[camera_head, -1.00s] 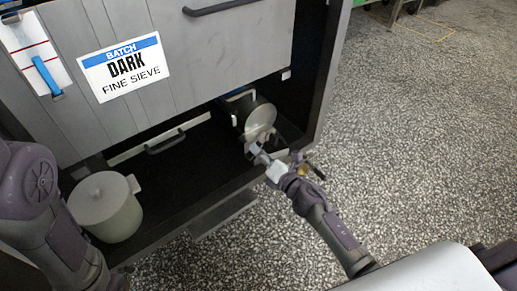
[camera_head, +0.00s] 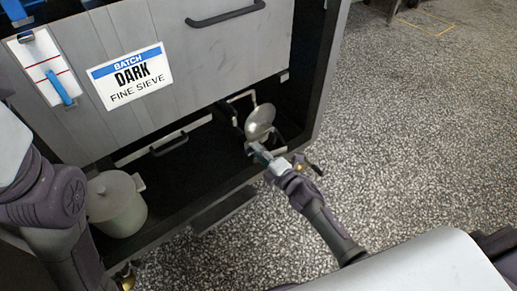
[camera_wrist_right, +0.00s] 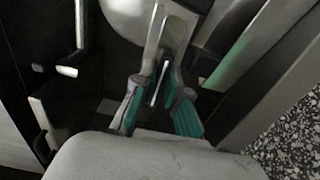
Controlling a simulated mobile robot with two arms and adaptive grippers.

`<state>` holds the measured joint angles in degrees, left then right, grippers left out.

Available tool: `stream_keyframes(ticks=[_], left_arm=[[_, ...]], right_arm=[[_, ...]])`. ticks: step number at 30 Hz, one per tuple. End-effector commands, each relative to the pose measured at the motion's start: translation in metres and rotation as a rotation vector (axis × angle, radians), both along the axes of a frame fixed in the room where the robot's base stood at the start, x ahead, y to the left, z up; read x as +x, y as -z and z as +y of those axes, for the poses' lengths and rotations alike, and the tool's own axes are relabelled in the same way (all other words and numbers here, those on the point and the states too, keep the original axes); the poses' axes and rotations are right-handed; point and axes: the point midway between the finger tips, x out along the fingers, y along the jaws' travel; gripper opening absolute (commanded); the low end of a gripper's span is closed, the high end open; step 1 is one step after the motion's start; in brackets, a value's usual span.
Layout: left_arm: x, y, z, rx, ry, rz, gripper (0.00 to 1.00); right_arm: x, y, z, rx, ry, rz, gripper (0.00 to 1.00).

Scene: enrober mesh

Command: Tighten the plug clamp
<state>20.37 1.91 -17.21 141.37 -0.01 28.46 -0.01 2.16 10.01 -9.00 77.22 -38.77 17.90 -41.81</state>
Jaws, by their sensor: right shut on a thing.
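A round pale metal disc (camera_head: 260,122), which looks like the plug, stands at the right end of the dark bay under the cabinet. Its edge also shows at the top of the right wrist view (camera_wrist_right: 130,14). My right gripper (camera_head: 258,152) reaches in just below the disc. In the right wrist view its teal-padded fingers (camera_wrist_right: 158,92) are shut on a narrow pale metal bar (camera_wrist_right: 155,45), which looks like part of the plug clamp. Where the bar joins the clamp is hard to make out.
A lidded grey pot (camera_head: 116,203) stands in the bay at the left. A batch label (camera_head: 130,75) and a blue-clipped card (camera_head: 48,68) are on the cabinet front. A dark handle (camera_head: 168,146) is low in the bay. The speckled floor (camera_head: 420,150) at right is clear.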

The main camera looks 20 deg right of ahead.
Motion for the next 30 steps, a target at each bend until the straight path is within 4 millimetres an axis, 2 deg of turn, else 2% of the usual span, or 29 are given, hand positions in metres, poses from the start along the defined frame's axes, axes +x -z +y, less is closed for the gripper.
stream_keyframes(ticks=[1, 14, 15, 18, 30], left_arm=[[0.0002, 0.0, -0.0001, 0.0, 0.0, 0.001, 0.92], [0.0006, 0.0008, -0.0002, 0.001, 0.001, 0.002, 0.92], [0.0007, 0.0009, -0.0002, 0.0, 0.001, 0.003, 0.92], [0.001, 0.0012, -0.0001, 0.0, 0.001, 0.004, 0.92], [0.0016, 0.0015, -0.0001, 0.0, 0.0, 0.006, 0.92]], right_arm=[[0.0045, -0.004, -0.0027, 0.006, 0.01, -0.002, 0.0], [0.0045, -0.0036, -0.0031, 0.012, 0.01, 0.0, 0.0], [0.0046, -0.0036, -0.0032, 0.012, 0.01, 0.0, 0.19], [0.0045, -0.0036, -0.0032, 0.012, 0.01, 0.0, 0.36], [0.0018, -0.0012, -0.0012, 0.009, 0.003, 0.002, 0.38]])
